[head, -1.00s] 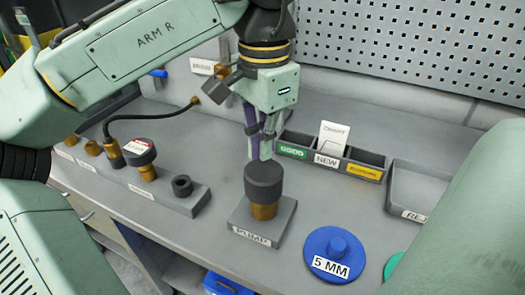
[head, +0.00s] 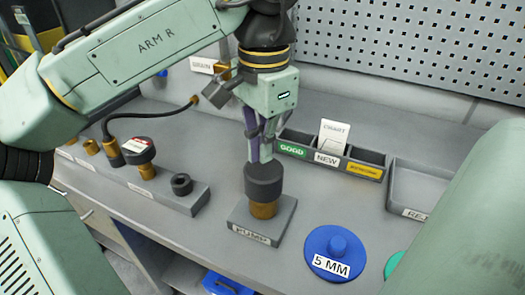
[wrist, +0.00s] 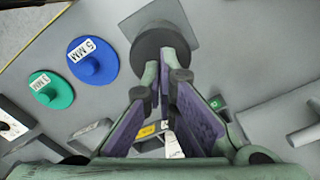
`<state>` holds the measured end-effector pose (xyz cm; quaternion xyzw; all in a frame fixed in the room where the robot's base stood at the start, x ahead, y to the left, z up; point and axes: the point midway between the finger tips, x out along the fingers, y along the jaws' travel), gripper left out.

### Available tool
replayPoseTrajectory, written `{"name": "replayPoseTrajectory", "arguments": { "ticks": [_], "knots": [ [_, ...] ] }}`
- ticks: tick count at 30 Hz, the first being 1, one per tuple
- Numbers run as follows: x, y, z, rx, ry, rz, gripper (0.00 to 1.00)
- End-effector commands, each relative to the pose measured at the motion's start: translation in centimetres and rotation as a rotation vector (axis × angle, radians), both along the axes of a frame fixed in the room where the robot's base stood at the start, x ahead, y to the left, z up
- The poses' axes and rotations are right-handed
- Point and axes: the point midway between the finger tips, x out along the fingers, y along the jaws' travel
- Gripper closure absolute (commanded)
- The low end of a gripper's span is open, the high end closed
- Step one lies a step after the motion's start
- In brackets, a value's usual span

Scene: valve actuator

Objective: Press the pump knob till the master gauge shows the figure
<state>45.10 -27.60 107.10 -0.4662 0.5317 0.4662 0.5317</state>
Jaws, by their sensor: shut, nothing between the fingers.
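The pump knob (head: 264,181) is a dark grey cylinder on a brass stem, standing on a grey base labelled PUMP. It also shows in the wrist view (wrist: 160,38). My gripper (head: 261,158) is shut and empty, pointing down with its fingertips at the top of the knob. They appear to touch it. In the wrist view, the fingertips (wrist: 165,68) overlap the knob's edge. A dark round gauge-like piece (head: 139,149) with a red and white label stands on the grey block at the left. Its face is not readable, and I cannot tell whether it is the master gauge.
A blue disc labelled 5 MM (head: 335,254) lies right of the pump, with a green disc (wrist: 50,90) beyond it. A grey tray (head: 420,190) is at right.

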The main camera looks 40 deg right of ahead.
Motion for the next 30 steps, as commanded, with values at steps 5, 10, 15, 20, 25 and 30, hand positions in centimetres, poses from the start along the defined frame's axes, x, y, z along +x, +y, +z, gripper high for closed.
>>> {"name": "replayPoseTrajectory", "arguments": {
  "ticks": [5, 10, 15, 20, 25, 30],
  "knots": [
    [0.0, 0.0, 0.0, 0.000, 0.000, 0.000, 1.00],
    [0.0, 0.0, 0.0, 0.000, 0.000, 0.000, 1.00],
    [0.0, 0.0, 0.0, 0.000, 0.000, 0.000, 1.00],
    [0.0, 0.0, -0.3, 0.000, 0.001, 0.000, 1.00],
    [0.0, 0.0, -0.9, 0.000, 0.001, -0.001, 1.00],
    [0.0, 0.0, -1.4, 0.000, 0.000, 0.000, 1.00]
  ]
}}
